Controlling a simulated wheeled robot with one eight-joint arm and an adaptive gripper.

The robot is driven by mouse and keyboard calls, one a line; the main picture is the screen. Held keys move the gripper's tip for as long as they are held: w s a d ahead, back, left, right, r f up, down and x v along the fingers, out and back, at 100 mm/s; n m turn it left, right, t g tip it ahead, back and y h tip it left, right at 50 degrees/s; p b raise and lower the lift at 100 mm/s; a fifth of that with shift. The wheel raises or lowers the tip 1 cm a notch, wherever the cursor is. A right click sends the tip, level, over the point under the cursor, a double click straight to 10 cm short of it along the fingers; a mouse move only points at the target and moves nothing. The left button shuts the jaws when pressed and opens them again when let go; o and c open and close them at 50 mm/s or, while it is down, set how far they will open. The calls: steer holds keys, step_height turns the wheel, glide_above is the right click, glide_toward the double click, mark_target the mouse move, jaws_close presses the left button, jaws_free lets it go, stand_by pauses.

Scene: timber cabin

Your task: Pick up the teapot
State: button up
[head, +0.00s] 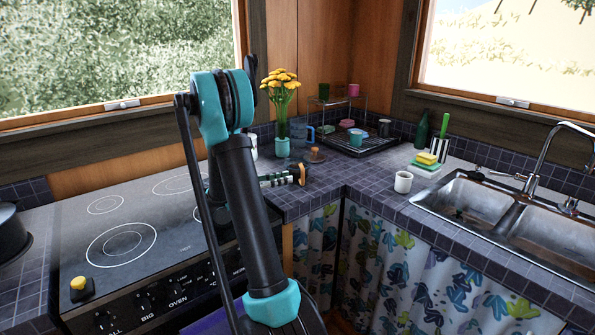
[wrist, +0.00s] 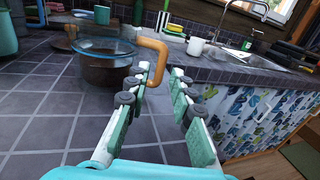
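A clear glass teapot (wrist: 105,68) with a bluish rim, dark contents and an orange-brown handle (wrist: 160,50) stands upright on the tiled counter in the wrist view. My gripper (wrist: 162,76) is open, with its two pale green fingers apart and empty. The handle is just ahead of the fingertips, nearer the left finger; I cannot tell whether they touch. In the head view, my gripper (head: 288,177) is low over the counter past the stove, with the orange-brown handle (head: 301,173) at its tip.
A white mug (head: 403,182) stands near the counter's front edge, left of the double sink (head: 482,200). A vase of yellow flowers (head: 282,146) and a dish rack (head: 360,140) stand behind. The stove (head: 125,235) lies left. Tiled counter is clear between handle and mug.

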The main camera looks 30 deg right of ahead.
mark_target(303, 184)
steer(key=shift+s+d+f, duration=0.1)
steer(key=shift+s+d, duration=0.2)
steer(key=shift+d, duration=0.95)
steer(key=shift+s+d, duration=0.3)
steer(key=shift+d, duration=1)
steer(key=shift+s+d+f, duration=0.1)
steer(key=shift+s+d, duration=0.2)
steer(key=shift+d, duration=0.95)
steer(key=shift+c, duration=0.5)
steer(key=shift+r, duration=0.1)
jaws_close()
